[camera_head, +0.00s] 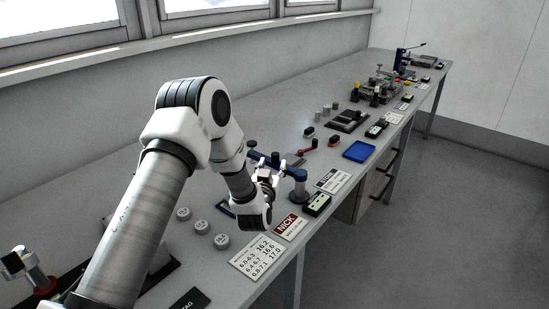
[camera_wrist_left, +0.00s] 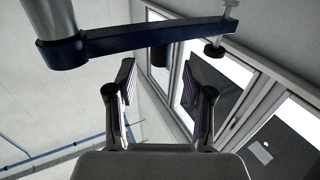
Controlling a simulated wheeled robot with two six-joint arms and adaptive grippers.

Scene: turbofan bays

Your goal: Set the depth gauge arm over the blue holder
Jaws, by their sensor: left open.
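The depth gauge arm (camera_head: 278,166) is a blue bar on a grey post (camera_head: 299,190), reaching left and back over the bench. In the left wrist view the blue bar (camera_wrist_left: 140,39) crosses the top, from the post at left to a plunger with a dark foot (camera_wrist_left: 214,50) at right. My left gripper (camera_head: 270,175) is open, close to the bar. In the wrist view its fingers (camera_wrist_left: 160,105) are apart with nothing between them, below the bar in the picture. A small blue-edged piece (camera_head: 226,208), partly hidden by my arm, may be the blue holder; I cannot tell.
A blue tray (camera_head: 359,151) lies farther right on the bench. Several grey discs (camera_head: 202,227) lie left of my gripper. A red NICK label (camera_head: 289,227), a number card (camera_head: 257,257) and a black box (camera_head: 317,205) line the front edge. A red-handled tool (camera_head: 307,149) lies behind the post.

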